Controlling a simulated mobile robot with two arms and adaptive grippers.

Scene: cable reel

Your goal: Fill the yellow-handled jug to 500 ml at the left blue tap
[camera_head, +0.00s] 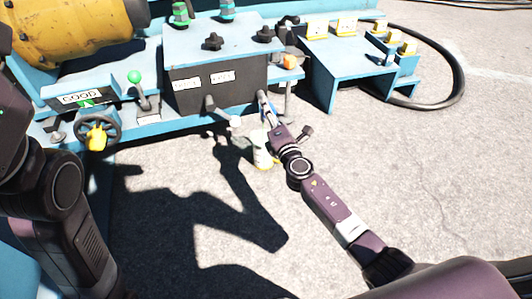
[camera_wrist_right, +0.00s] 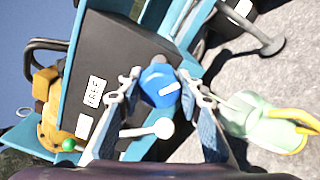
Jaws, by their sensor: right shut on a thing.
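The blue tap (camera_wrist_right: 160,86) shows as a round blue knob with a white mark in the right wrist view. My right gripper (camera_wrist_right: 161,80) has its two fingers on either side of this knob and is shut on it. In the head view the right gripper (camera_head: 264,104) reaches the front of the blue machine, where it hides the tap. The pale translucent jug (camera_wrist_right: 252,116) with a yellow handle (camera_wrist_right: 296,117) is beside the right finger in the wrist view. In the head view the jug (camera_head: 262,155) is partly hidden behind my right arm. Its water level cannot be read. My left gripper is out of view.
A white-ball lever (camera_head: 236,122) sticks out just left of the right gripper. A green-ball lever (camera_head: 134,76), a black handwheel (camera_head: 97,132) and an orange knob (camera_head: 290,62) are on the machine. A black hose (camera_head: 455,75) curves at the right. The concrete floor in front is clear.

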